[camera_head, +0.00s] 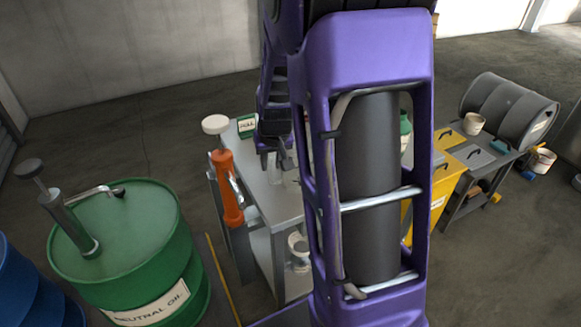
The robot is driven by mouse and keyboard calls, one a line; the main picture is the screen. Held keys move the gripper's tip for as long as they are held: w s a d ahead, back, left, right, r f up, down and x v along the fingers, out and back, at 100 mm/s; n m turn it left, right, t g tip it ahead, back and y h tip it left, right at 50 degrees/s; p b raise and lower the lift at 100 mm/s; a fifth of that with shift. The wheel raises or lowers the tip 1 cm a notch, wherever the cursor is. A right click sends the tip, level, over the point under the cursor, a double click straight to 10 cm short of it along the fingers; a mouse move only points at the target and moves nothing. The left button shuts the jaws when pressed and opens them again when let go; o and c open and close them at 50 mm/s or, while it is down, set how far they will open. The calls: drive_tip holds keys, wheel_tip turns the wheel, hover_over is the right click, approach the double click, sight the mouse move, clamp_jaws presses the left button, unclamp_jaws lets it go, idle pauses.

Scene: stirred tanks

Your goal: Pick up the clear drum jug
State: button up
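I cannot clearly make out a clear drum jug. My purple arm covers much of the metal table (262,203), and the jug may be hidden behind it. A whitish container (300,254) stands on the table's lower shelf, partly cut off by my arm; I cannot tell if it is the jug. My gripper (275,160) is dark and points down over the tabletop, left of my arm. Its fingers look apart, with no held thing visible between them.
An orange hand pump (228,187) stands at the table's left edge. A green drum (130,245) with a pump is at left, a blue drum (30,290) beside it. Right are yellow bins (447,185) and a grey drum lying on a stand (508,110). Floor at back left is clear.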

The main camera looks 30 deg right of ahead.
sight(270, 169)
drive_tip(key=b+x, duration=0.1)
drive_tip(key=x, duration=0.4)
drive_tip(key=shift+f, duration=0.2)
drive_tip(key=shift+a, duration=0.1)
clamp_jaws()
idle(1.1)
